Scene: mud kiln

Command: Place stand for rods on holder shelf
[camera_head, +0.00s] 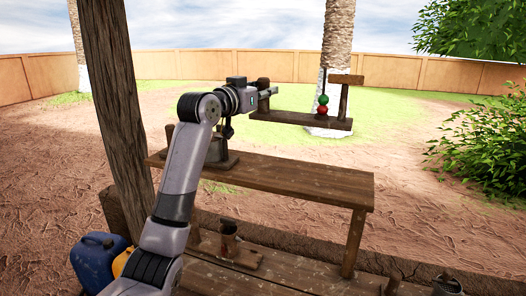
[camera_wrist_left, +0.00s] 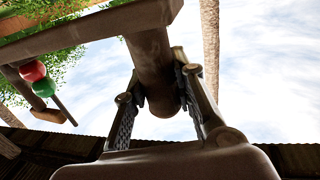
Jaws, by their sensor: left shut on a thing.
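The stand for rods (camera_head: 300,119) is a brown wooden frame with a flat board, a short post at its left and a taller post with a top plank at its right. A thin rod with a red and a green ball (camera_head: 322,104) is on its board. My left gripper (camera_head: 268,91) is shut on the left post, with the stand held in the air beyond the bench. In the left wrist view the fingers (camera_wrist_left: 163,100) close around the round post (camera_wrist_left: 152,60). Which surface is the holder shelf I cannot tell. My right gripper does not show.
A wooden bench (camera_head: 300,181) stands below, with a dark metal device (camera_head: 220,150) at its left end. A lower shelf holds a small wooden object (camera_head: 237,247). A thick wooden post (camera_head: 112,95) rises at left, near a blue can (camera_head: 97,262). The bench's right part is clear.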

